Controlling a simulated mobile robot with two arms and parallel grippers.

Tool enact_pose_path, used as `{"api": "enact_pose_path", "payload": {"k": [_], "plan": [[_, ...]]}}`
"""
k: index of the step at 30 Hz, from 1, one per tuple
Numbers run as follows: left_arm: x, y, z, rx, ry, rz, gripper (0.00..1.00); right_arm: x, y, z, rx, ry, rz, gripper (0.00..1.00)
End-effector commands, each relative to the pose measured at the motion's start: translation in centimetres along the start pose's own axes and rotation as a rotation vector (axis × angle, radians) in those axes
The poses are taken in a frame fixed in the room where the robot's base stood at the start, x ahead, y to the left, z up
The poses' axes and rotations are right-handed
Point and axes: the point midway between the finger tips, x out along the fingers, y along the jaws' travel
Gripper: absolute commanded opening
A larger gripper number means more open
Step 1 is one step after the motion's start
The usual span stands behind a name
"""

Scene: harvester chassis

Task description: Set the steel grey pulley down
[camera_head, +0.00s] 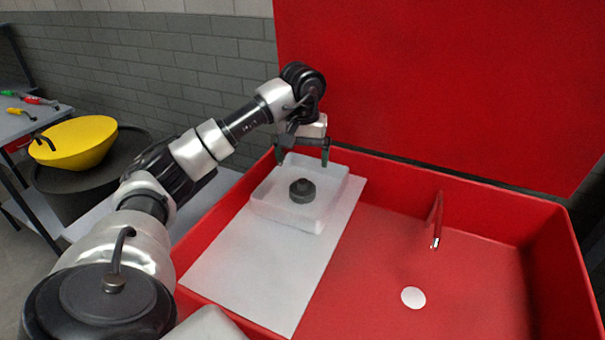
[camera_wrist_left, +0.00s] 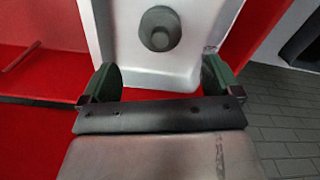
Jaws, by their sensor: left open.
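The steel grey pulley (camera_head: 302,190) sits in a clear, shallow tray (camera_head: 268,207) on the white mat (camera_head: 255,262). In the left wrist view the pulley (camera_wrist_left: 160,30) shows from above as a round, stepped grey disc, beyond the fingertips. My left gripper (camera_head: 303,158) is open above the far side of the tray, apart from the pulley. Its two dark green fingers stand wide with nothing between them in the left wrist view (camera_wrist_left: 158,80). My right gripper is not in view.
The mat lies in a red chassis bin with raised walls (camera_head: 455,190) and a tall red back panel (camera_head: 440,80). A thin red post (camera_head: 437,215) and a white disc (camera_head: 413,297) are on the right floor. A yellow bowl (camera_head: 75,145) stands outside, left.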

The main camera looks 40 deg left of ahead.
Motion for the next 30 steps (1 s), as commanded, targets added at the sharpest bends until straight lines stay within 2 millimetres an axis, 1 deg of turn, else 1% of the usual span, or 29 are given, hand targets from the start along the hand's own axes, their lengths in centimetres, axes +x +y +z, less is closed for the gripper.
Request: {"api": "enact_pose_path", "payload": {"k": [1,3,7,11,25,26,28,29,30], "plan": [[-1.0,0.0,0.0,0.0,0.002,0.001,0.92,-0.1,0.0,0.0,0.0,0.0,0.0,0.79],[-2.0,0.0,0.0,0.0,0.001,0.001,0.92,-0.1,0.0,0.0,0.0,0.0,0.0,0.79],[-3.1,0.0,0.0,-0.001,0.0,-0.001,0.92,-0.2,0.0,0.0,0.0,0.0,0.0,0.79],[-3.4,0.0,0.0,-0.001,-0.002,-0.001,0.92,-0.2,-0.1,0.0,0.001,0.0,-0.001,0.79],[-3.3,0.0,0.0,-0.001,-0.002,0.0,0.92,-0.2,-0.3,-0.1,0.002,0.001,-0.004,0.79],[-3.3,0.1,0.0,0.0,-0.002,0.004,0.92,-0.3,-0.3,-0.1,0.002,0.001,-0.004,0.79],[-3.1,1.1,0.3,0.001,-0.005,0.037,0.92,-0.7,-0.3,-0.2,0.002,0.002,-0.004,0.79],[-2.9,1.9,0.5,0.001,-0.009,0.063,0.92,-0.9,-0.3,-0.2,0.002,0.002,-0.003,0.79],[-2.6,3.4,0.9,-0.001,-0.017,0.116,0.92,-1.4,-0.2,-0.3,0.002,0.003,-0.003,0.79]]}}
